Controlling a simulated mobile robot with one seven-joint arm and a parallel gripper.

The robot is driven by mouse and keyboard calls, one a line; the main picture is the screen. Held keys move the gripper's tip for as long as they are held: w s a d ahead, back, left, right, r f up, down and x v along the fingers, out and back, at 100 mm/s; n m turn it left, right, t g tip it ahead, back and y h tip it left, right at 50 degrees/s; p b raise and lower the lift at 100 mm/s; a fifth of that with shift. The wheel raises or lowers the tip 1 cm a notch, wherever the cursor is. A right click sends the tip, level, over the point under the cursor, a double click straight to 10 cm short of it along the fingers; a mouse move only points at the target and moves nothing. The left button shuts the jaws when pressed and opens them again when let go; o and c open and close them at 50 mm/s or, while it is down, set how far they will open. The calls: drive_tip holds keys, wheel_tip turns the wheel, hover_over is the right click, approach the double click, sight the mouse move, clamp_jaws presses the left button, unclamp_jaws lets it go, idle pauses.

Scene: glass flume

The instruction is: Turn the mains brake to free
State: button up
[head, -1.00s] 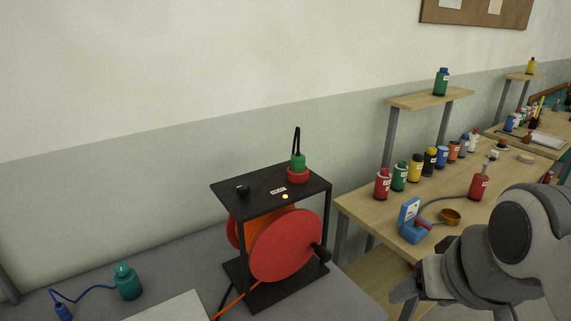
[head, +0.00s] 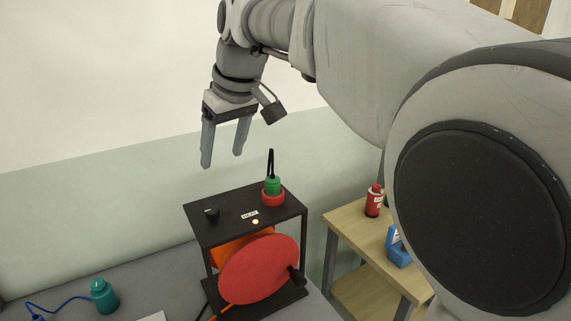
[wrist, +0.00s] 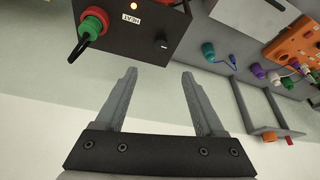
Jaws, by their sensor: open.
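A black stand (head: 238,233) holds a cable reel with a red disc (head: 262,268). On its top plate a small black knob (head: 211,212) sits at the left; it also shows in the wrist view (wrist: 163,44). No marking reads as "mains brake", so I cannot tell for sure whether this knob is it, nor its setting. A label (head: 250,215), a lit lamp (head: 255,222) and a green plug (head: 272,184) in a red socket (head: 273,197) are also on top. My gripper (head: 222,160) is open and empty, pointing down above the stand, apart from the knob.
A teal bottle-shaped thing (head: 103,295) with a blue cable stands on the grey bench left of the stand. A wooden table (head: 350,224) with a red bottle (head: 374,200) is at the right. The plug's black loop (head: 270,163) sticks up near my gripper.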

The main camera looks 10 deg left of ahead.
sight(212, 209)
drive_tip(key=x, duration=1.7)
drive_tip(key=shift+a+f+b, duration=0.2)
drive_tip(key=shift+a+b, duration=0.05)
drive_tip(key=shift+b, duration=0.15)
clamp_jaws()
